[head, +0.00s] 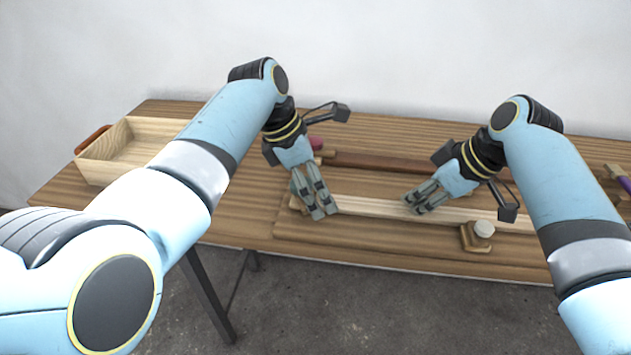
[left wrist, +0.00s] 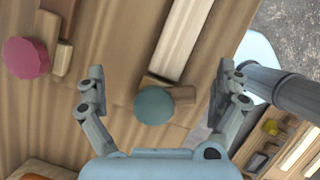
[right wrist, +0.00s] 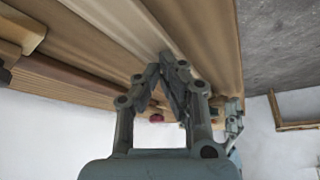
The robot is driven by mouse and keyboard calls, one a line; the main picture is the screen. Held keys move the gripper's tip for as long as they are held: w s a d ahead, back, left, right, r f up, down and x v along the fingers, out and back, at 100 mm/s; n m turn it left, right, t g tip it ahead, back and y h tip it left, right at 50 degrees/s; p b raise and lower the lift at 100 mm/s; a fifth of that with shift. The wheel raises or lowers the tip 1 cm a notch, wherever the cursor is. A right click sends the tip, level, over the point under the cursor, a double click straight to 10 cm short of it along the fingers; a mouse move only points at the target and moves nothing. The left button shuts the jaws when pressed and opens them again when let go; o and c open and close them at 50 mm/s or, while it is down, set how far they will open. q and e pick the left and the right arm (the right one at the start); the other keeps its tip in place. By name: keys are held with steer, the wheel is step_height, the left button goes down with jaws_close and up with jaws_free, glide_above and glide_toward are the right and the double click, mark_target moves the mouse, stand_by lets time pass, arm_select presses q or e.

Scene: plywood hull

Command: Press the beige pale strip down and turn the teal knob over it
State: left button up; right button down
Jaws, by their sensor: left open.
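The beige pale strip (head: 370,207) lies lengthwise along a wooden board on the table. Its left end shows in the left wrist view (left wrist: 184,40). The round teal knob (left wrist: 154,106) sits on a small wooden piece by that end; whether this piece overlaps the strip is unclear. My left gripper (head: 323,214) is open, and in the left wrist view its fingers stand on either side of the teal knob. In the head view it mostly hides the knob. My right gripper (head: 416,207) looks shut, fingertips at the strip's middle; I cannot tell if they touch it.
A pink knob (left wrist: 26,58) and a dark brown strip (head: 380,162) lie behind. An open wooden box (head: 103,172) is at the left. A purple-handled item (head: 625,184) is at the far right.

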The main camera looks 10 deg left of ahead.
arm_select(q)
steer(key=shift+s+m+g, duration=0.25)
steer(key=shift+m+g, duration=0.15)
steer(key=shift+m, duration=0.6)
arm_select(e)
steer(key=shift+f, duration=0.1)
arm_select(q)
steer(key=m, duration=0.1)
steer(key=m+g, duration=0.1)
steer(key=m, duration=0.1)
steer(key=shift+s, duration=0.3)
steer(key=c, duration=0.6)
steer(key=shift+s+r, duration=0.1)
steer(key=c, duration=0.5)
arm_select(e)
steer(key=shift+s, duration=0.25)
arm_select(q)
steer(key=shift+c, duration=0.2)
steer(key=shift+o, duration=0.3)
steer(key=shift+a, duration=0.1)
